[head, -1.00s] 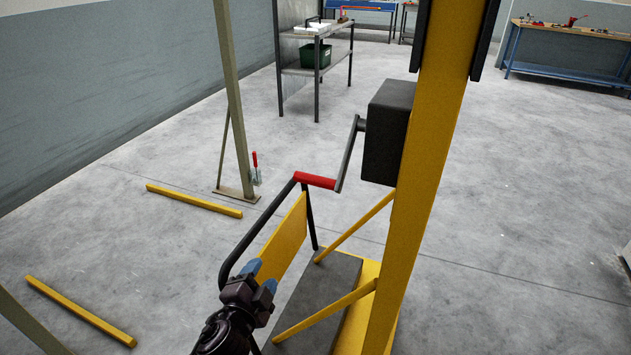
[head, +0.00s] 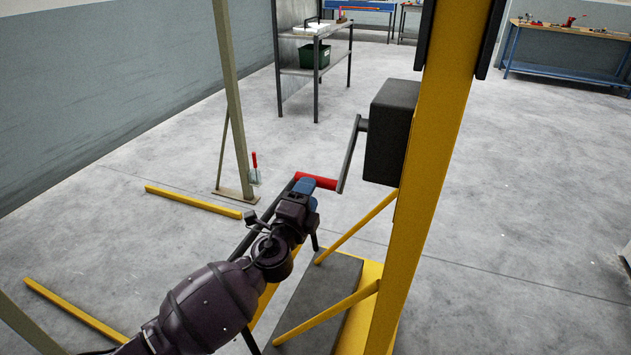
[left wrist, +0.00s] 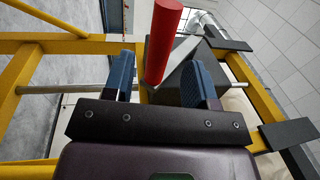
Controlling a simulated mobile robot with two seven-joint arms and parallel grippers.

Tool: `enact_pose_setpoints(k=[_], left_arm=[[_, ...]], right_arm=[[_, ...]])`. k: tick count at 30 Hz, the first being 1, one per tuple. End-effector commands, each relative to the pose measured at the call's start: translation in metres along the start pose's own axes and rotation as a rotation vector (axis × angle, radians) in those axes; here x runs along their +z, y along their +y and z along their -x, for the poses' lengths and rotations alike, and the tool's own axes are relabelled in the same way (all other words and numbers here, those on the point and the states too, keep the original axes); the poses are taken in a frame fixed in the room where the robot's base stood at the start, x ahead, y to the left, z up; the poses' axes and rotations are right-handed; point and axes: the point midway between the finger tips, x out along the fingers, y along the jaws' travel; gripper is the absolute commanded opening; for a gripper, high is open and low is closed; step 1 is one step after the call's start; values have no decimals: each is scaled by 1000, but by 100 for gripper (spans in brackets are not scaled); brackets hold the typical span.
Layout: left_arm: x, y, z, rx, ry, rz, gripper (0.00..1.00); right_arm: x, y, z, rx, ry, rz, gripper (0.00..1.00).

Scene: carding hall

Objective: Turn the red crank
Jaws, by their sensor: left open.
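The red crank handle (head: 317,181) sticks out level to the left from the lower end of a dark crank arm (head: 349,152). The arm joins a black box (head: 389,131) on a yellow post. My left gripper (head: 303,187) is at the handle's left part in the head view and covers some of it. In the left wrist view the red handle (left wrist: 164,42) stands between the two blue fingertips (left wrist: 155,78), nearer the right one. The jaws are open; I cannot tell whether a finger touches the handle. My right gripper is not in view.
The yellow post (head: 432,130) stands right of the crank, with yellow braces and a dark base plate (head: 312,295) below. A black rail runs under my left arm. Yellow floor bars (head: 195,201) lie left. A grey shelf (head: 316,73) stands behind.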

Motion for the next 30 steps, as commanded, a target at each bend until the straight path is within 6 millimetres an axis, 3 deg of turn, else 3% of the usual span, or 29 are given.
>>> enact_pose_setpoints(k=[10, 23, 30], left_arm=[[-1, 2, -41, 2, 1, 2, 52], [0, 0, -48, 1, 1, 2, 52], [0, 0, -48, 1, 1, 2, 17]], right_arm=[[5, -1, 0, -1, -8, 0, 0], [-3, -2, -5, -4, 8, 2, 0], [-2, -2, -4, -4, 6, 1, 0]])
